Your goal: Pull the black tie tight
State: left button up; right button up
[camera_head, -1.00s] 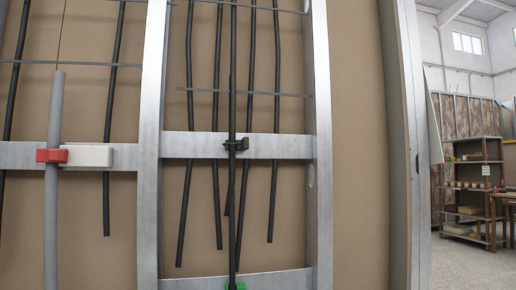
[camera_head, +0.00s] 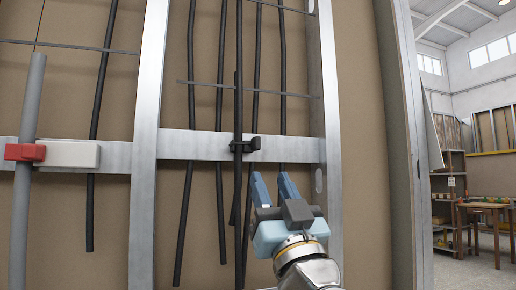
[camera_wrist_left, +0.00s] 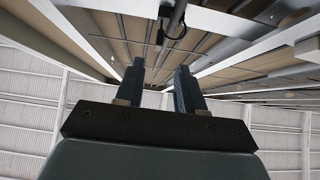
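The black tie (camera_head: 246,144) is on the metal crossbar at a dark vertical pipe (camera_head: 238,190); its small block sticks out to the right of the pipe. I cannot tell how tight it is. My left gripper (camera_head: 273,183) is below and to the right of the tie, fingers pointing up, open and empty, apart from it. In the left wrist view the gripper (camera_wrist_left: 160,80) shows its two fingers spread with nothing between them. A dark curved piece near a pipe (camera_wrist_left: 177,15) shows beyond the fingertips, too small to make out. My right gripper is not in view.
A metal crossbar (camera_head: 285,149) runs between upright studs (camera_head: 150,90) before a brown panel. Several dark pipes hang there, and a thin rod (camera_head: 280,93) crosses above. A red clip (camera_head: 25,152) holds a grey pipe at the left. A wooden table (camera_head: 490,210) stands far right.

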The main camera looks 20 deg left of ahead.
aim_at(258, 148)
pick_arm(q)
jog(key=p+x, duration=0.4)
jog(key=x, duration=0.7)
jog(key=shift+s, duration=0.1)
jog(key=shift+w+a+r, duration=0.15)
jog(key=shift+w+r, duration=0.25)
grip_shut()
